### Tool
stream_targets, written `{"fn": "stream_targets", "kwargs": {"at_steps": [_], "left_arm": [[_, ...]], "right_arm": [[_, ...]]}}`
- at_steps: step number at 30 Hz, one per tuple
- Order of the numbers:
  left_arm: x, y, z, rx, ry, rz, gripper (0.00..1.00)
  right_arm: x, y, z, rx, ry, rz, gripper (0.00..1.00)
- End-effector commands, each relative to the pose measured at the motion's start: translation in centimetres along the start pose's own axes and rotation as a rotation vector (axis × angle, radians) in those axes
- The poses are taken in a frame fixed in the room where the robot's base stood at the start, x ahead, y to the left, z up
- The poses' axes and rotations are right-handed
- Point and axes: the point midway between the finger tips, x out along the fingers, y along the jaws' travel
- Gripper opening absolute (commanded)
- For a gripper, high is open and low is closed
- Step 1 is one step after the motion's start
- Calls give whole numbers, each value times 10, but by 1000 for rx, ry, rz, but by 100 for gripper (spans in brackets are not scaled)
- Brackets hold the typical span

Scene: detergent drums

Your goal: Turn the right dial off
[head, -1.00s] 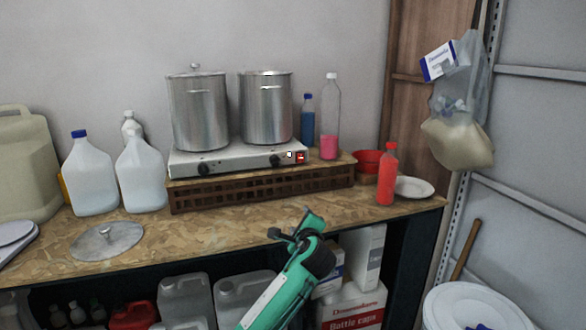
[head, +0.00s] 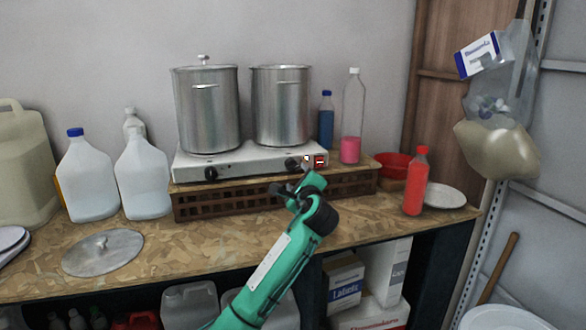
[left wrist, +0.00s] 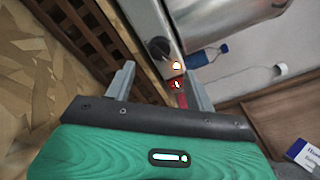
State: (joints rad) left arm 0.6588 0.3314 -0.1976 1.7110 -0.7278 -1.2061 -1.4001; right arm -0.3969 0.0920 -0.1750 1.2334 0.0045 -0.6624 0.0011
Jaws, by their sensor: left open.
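The right dial (head: 292,164) is a black knob on the front of the white two-burner hot plate (head: 250,161). In the left wrist view the dial (left wrist: 158,49) lies just beyond and between the fingertips, with a gap before them. A lit indicator (head: 306,158) and a red switch (head: 320,161) sit to the dial's right. My left gripper (head: 286,188) is in front of and slightly below the dial. Its two fingers (left wrist: 159,70) are apart and empty in the left wrist view. My right gripper is not in view.
Two steel pots (head: 208,110) stand on the hot plate, which rests on a brown slatted rack (head: 230,202). The left dial (head: 211,174) is farther left. A clear bottle with pink liquid (head: 351,120) and a red bottle (head: 416,182) stand to the right.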

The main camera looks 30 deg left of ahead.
Motion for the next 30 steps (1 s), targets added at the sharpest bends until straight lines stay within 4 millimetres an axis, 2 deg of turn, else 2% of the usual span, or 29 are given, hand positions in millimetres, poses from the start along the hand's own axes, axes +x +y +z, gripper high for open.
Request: {"fn": "stream_targets", "kwargs": {"at_steps": [1,6,12,18,25,26,30], "left_arm": [[12,-1,2,2,-3,2,55],[44,-1,1,1,-2,1,55],[69,0,0,0,0,1,55],[78,0,0,-1,0,0,55],[79,0,0,0,0,0,55],[78,0,0,0,0,0,53],[78,0,0,0,0,0,25]], "right_arm": [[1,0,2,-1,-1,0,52],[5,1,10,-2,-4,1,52],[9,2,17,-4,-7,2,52],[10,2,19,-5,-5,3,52],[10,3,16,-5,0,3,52],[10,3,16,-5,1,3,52],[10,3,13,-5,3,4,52]]}}
